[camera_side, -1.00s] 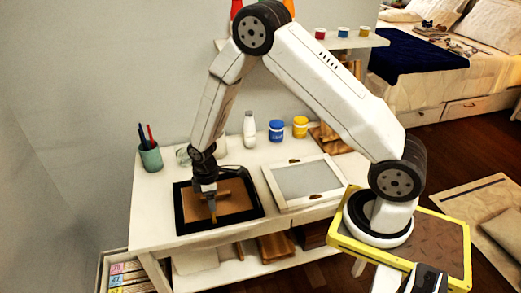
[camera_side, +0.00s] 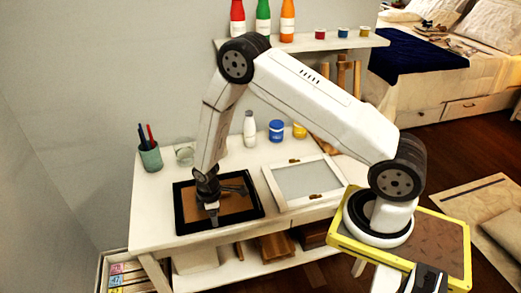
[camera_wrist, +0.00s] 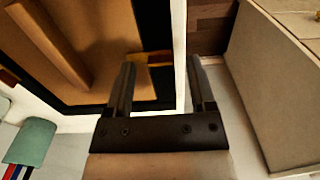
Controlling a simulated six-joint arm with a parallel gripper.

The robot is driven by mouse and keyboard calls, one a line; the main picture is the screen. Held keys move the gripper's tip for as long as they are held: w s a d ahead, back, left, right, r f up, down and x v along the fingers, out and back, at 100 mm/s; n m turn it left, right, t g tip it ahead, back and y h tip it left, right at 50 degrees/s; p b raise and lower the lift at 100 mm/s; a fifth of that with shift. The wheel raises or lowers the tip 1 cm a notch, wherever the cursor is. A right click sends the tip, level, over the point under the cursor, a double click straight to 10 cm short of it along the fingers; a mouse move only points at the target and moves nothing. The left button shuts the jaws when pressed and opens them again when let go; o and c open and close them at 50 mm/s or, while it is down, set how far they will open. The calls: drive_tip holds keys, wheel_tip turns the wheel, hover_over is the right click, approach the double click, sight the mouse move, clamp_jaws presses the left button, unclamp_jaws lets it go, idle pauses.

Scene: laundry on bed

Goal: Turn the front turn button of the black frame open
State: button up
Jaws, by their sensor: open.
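The black frame (camera_side: 256,206) lies flat on the white table, its brown back panel (camera_side: 236,205) facing up. In the wrist view the black border (camera_wrist: 153,22) runs down beside the brown panel (camera_wrist: 100,45). The front turn button (camera_wrist: 152,57), a small brass-coloured bar, lies across this border, with its left end at the panel side partly hidden by my left finger. My gripper (camera_wrist: 161,65) is open, with the button between or just beyond its fingertips. In the side view my gripper (camera_side: 213,222) points down at the frame's front edge and hides the button. Contact cannot be told.
A wooden bar (camera_wrist: 50,42) stands out from the panel. Another brass-coloured piece (camera_wrist: 8,77) shows at the border's left. A white frame (camera_side: 270,183) lies to the right. A green pen cup (camera_side: 151,157), a white bottle (camera_side: 249,130) and jars (camera_side: 276,131) stand behind.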

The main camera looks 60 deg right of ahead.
drive_tip(key=shift+f, duration=0.3)
clamp_jaws()
